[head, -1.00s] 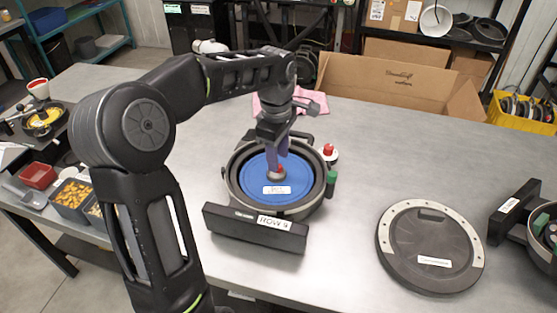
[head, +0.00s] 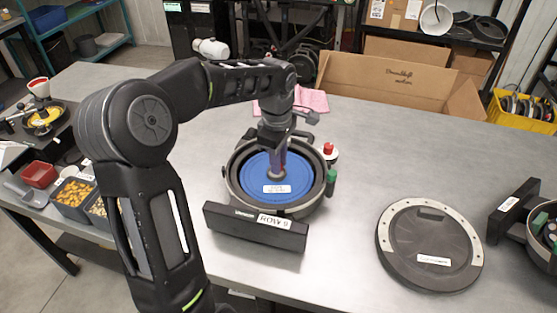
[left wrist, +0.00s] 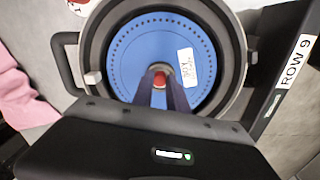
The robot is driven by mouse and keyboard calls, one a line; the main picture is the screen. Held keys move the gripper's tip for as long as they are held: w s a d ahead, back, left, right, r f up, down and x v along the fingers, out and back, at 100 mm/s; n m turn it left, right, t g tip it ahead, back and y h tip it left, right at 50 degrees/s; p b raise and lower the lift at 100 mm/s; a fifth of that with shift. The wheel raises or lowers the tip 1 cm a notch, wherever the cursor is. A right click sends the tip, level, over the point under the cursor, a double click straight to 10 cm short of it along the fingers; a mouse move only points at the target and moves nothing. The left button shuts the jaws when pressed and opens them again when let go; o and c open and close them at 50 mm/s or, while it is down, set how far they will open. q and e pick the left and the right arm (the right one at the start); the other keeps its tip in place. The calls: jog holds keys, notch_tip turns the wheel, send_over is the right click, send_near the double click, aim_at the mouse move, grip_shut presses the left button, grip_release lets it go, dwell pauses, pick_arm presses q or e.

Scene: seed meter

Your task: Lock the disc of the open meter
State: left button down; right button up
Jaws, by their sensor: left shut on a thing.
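The open meter (head: 232,197) stands on the table with a black block marked "ROW 9" (head: 255,226) at its front. A blue disc (head: 262,190) with a white label lies inside its round housing; it also shows in the left wrist view (left wrist: 129,60). My left gripper (head: 278,172) points down at the disc's centre. In the left wrist view its fingers (left wrist: 160,88) are shut on the hub (left wrist: 159,74), where a bit of red shows between them. The fingers hide most of the hub, so I cannot tell its lock position. My right gripper is not in view.
A round dark lid (head: 430,245) with a pale rim lies to the right. A second meter (head: 540,225) stands at the right edge. A pink cloth (head: 312,100) and cardboard box (head: 390,85) are behind.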

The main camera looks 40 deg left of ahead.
pick_arm(q)
jog(key=shift+m, duration=0.3)
dwell(0.4)
jog(key=m, duration=0.3)
jog(key=shift+m, duration=0.4)
jog(key=m, duration=0.4)
jog(key=shift+w+m, duration=0.1)
jog(key=shift+m, duration=0.2)
jog(key=m, duration=0.4)
jog(key=shift+m+h, duration=0.3)
jog(key=shift+m+p, duration=0.4)
jog(key=shift+m, duration=1.8)
jog(key=shift+g, duration=0.3)
jog(key=c, duration=1.3)
grip_release()
